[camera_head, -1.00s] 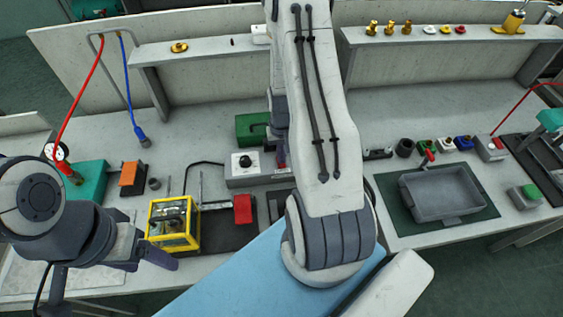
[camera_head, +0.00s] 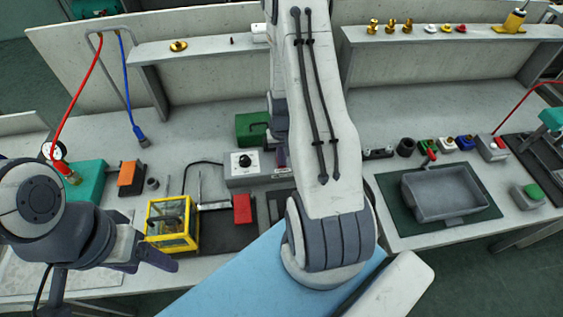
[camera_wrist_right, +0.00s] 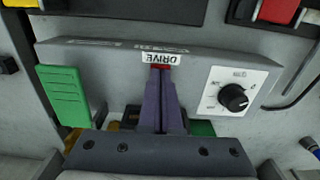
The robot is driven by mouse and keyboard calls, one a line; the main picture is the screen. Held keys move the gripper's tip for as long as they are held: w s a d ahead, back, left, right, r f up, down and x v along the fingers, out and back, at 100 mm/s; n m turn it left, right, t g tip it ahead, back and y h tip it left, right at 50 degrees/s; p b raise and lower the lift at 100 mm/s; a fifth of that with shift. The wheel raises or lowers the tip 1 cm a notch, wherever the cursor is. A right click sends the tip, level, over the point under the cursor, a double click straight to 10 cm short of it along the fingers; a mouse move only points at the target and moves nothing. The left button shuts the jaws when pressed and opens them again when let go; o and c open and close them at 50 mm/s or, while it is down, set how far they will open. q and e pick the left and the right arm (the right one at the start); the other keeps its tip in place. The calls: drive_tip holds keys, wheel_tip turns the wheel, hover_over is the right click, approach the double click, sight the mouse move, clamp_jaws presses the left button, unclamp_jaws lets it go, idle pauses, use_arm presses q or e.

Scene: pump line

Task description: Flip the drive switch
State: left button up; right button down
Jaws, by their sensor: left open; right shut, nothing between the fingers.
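The drive switch (camera_wrist_right: 155,67) shows as a small red patch under the white DRIVE label (camera_wrist_right: 162,58) on a grey control box (camera_wrist_right: 110,57). My right gripper (camera_wrist_right: 161,76) is shut and empty, its purple fingertips right at the red patch and covering most of it. I cannot tell whether they touch it or which way the switch lies. In the head view the control box (camera_head: 242,180) is partly behind my right arm, and the switch is hidden. My left gripper (camera_head: 154,258) is open, at the lower left beside the yellow-framed box (camera_head: 170,242).
A black dial (camera_wrist_right: 233,97) sits beside the switch on the box. A green block (camera_wrist_right: 65,95) is on the other side. A red block (camera_head: 242,208) lies in front of the box. A grey tray (camera_head: 445,194) on a green mat stands to the right.

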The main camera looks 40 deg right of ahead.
drive_tip(key=shift+f, duration=0.15)
wheel_tip(320, 180, up, 7)
drive_tip(key=p, duration=0.5)
drive_tip(key=shift+p, duration=0.4)
idle(0.4)
